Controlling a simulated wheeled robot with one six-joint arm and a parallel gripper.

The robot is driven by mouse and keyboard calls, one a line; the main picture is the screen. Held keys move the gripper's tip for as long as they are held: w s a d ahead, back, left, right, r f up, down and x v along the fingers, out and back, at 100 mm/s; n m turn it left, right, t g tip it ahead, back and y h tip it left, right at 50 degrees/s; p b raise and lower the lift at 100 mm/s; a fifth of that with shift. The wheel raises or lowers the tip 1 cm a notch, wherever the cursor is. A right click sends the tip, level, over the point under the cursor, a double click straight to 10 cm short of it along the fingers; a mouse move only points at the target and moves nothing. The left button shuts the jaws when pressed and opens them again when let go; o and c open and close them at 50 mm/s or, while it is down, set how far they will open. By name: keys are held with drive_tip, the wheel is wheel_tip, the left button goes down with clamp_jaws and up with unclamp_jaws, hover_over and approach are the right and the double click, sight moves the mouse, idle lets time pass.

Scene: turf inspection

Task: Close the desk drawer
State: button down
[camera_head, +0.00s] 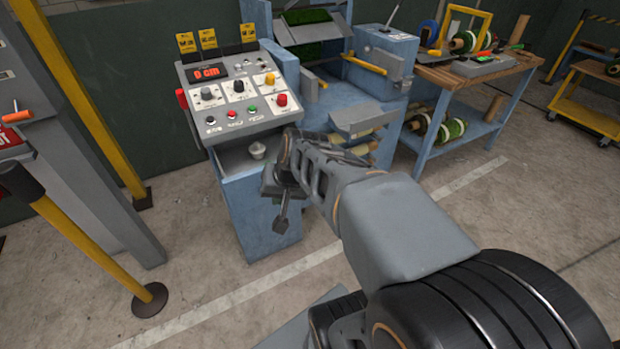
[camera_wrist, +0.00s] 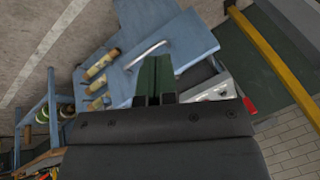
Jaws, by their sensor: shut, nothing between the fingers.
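The blue desk cabinet (camera_head: 240,207) stands under the sloped control panel (camera_head: 240,93). A grey recess (camera_head: 232,158) with a small silver knob-like piece (camera_head: 257,150) shows below the panel; I cannot tell for sure whether it is the drawer's inside. In the wrist view, a silver bar handle (camera_wrist: 147,53) lies on a blue surface just beyond my gripper (camera_wrist: 155,72). My gripper (camera_head: 281,224) is shut and empty, in front of the cabinet's right side in the head view. My arm hides part of that side. I cannot tell whether the fingertips touch the cabinet.
A blue machine (camera_head: 345,100) with rollers stands right of the desk, and a workbench (camera_head: 470,75) with spools is farther right. A yellow-black barrier post (camera_head: 90,250) on a round base stands at left. Open concrete floor lies in front.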

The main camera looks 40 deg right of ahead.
drive_tip(key=w+d+f+m+t+h+b, duration=0.1)
drive_tip(key=d+f+m+t+b, duration=0.15)
drive_tip(key=d+m, duration=0.4)
drive_tip(key=w+d+f+m+t+h+b, duration=0.1)
drive_tip(key=d+f+m+b, duration=0.25)
drive_tip(key=d, duration=0.55)
drive_tip(key=w+d+f+m+t+h+b, duration=0.1)
drive_tip(key=d+f+m+b, duration=0.2)
drive_tip(key=d, duration=0.5)
drive_tip(key=w+r+x, duration=0.2)
drive_tip(key=x, duration=1)
drive_tip(key=shift+w+d+f+m, duration=0.2)
drive_tip(key=shift+w+d+m, duration=0.05)
drive_tip(key=shift+m, duration=0.15)
drive_tip(key=shift+w, duration=0.1)
